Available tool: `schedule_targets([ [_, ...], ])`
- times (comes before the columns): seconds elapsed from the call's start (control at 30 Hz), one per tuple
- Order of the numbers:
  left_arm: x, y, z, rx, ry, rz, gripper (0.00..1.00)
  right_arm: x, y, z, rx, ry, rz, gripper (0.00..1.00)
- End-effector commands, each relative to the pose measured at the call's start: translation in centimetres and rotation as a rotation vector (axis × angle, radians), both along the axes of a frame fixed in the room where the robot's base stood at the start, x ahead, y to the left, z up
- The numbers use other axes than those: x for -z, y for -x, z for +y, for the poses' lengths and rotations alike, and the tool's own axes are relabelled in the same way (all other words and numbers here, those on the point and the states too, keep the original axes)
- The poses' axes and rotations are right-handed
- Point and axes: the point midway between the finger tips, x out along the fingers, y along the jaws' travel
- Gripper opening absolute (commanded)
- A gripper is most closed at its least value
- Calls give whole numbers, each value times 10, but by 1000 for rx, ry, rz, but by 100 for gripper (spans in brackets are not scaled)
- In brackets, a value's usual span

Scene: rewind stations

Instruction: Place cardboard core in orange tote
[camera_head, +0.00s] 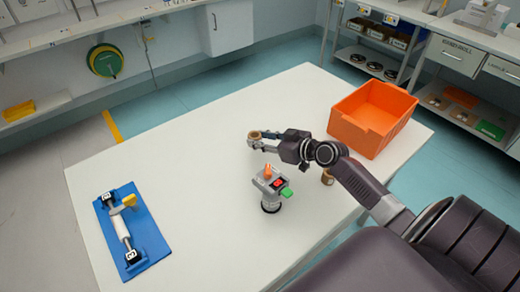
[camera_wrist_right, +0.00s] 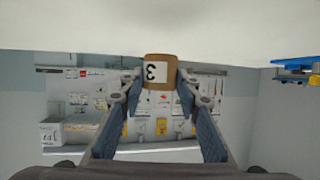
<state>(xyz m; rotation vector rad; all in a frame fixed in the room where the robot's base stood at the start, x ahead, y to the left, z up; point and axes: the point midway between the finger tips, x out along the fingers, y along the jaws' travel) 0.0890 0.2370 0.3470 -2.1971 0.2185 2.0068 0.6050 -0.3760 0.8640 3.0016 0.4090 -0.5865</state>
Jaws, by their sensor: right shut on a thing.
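My right gripper (camera_head: 264,140) reaches in from the right over the white table. It is shut on a cardboard core (camera_head: 254,142), a short brown tube. In the right wrist view the core (camera_wrist_right: 155,58) sits between the two fingertips of the gripper (camera_wrist_right: 159,80), with a white label marked 3 facing the camera. The orange tote (camera_head: 345,132) stands on the table at the right, behind my right arm, and looks empty. A second small brown cylinder (camera_head: 327,177) stands below my forearm, partly hidden by it. My left gripper is not in view.
A grey device (camera_head: 270,190) with an orange knob and red and green buttons stands just in front of my right gripper. A blue fixture (camera_head: 153,245) with a white roller lies at the table's left. The table's (camera_head: 190,145) middle and back are clear.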

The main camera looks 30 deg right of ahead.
Motion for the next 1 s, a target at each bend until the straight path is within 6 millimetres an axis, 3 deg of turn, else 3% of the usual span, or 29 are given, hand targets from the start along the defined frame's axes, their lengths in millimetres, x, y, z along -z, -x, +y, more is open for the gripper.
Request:
schedule_targets([
  [0.3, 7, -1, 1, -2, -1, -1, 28, 41, 0, 0, 1, -3, 1, 15],
  [0.77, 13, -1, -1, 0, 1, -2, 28, 49, 0, 0, 1, 0, 0, 15],
  [0.8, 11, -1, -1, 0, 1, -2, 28, 47, 0, 0, 1, 0, 0, 34],
  [0.93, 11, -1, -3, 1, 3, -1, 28, 47, 0, 0, 1, 0, 0, 48],
  [1.0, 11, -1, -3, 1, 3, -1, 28, 47, 0, 0, 0, 0, 0, 48],
])
